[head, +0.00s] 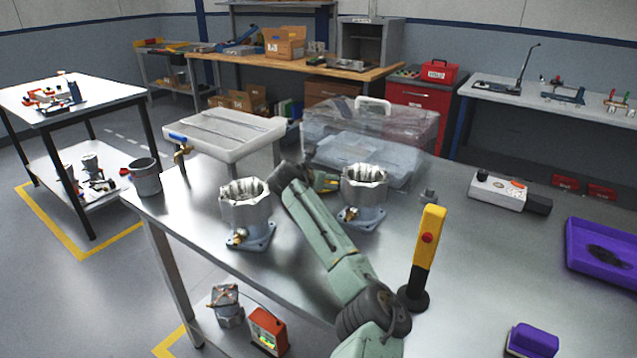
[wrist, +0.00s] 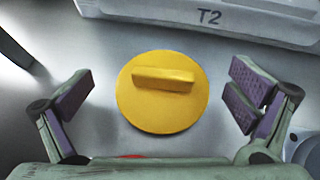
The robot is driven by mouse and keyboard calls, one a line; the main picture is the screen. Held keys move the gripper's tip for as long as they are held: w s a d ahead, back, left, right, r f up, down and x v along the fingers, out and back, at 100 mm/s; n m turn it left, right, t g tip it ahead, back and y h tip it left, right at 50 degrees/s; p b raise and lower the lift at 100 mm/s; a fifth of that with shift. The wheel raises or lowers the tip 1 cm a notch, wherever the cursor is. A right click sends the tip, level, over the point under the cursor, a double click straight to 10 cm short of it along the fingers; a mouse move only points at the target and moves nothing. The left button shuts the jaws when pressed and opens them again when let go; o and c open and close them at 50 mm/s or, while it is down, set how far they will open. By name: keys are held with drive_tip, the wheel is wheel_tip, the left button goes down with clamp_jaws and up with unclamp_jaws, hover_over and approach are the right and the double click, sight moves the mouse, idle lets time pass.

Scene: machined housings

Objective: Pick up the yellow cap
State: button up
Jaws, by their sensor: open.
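The yellow cap (wrist: 160,106) is a round disc with a raised bar handle across its upper part. It lies on the metal table in the middle of the wrist view. My gripper (wrist: 163,90) is open, with one finger left of the cap and one right of it, both apart from it. In the head view my gripper (head: 322,182) is between the two metal housings, partly hidden by my arm; a small yellow patch there is too unclear to name.
A pale container marked T2 (wrist: 215,18) stands just beyond the cap. Metal housings stand left (head: 245,208) and right (head: 364,190) of my gripper. A clear bin (head: 375,140) is behind. A yellow-and-black post (head: 428,245) stands right of my arm.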

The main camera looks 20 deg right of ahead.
drive_tip(key=shift+s+r, duration=0.25)
drive_tip(key=shift+r, duration=0.05)
drive_tip(key=shift+c, duration=0.4)
drive_tip(key=shift+f, duration=0.15)
drive_tip(key=shift+c, duration=1.4)
drive_tip(key=c, duration=1.1)
